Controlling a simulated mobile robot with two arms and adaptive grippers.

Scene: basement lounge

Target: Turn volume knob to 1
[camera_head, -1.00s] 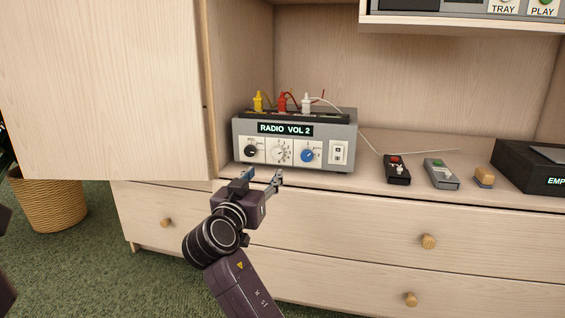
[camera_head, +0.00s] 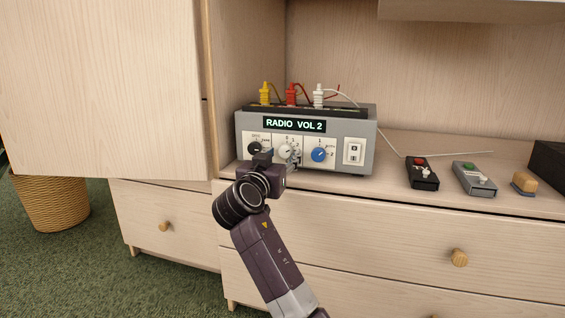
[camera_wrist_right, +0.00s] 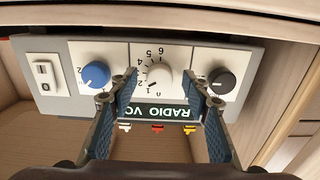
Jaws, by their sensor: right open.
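The grey radio (camera_head: 366,140) stands on the cabinet shelf, and its display reads "RADIO VOL 2". The white volume knob (camera_head: 285,150), in the middle of its front panel, has a numbered dial. The knob shows more clearly in the right wrist view (camera_wrist_right: 158,77), where the radio appears upside down. My right gripper (camera_head: 277,157) is at the front panel and partly hides the knob in the head view. In the right wrist view its fingers (camera_wrist_right: 160,84) are open, one on each side of the white knob, with gaps between. My left gripper is out of view.
A black knob (camera_head: 255,148) and a blue knob (camera_head: 319,154) flank the white one closely. A switch (camera_head: 353,151) is at the right. Remotes (camera_head: 422,173) (camera_head: 474,177) lie to the right. An open cabinet door (camera_head: 100,90) stands at the left.

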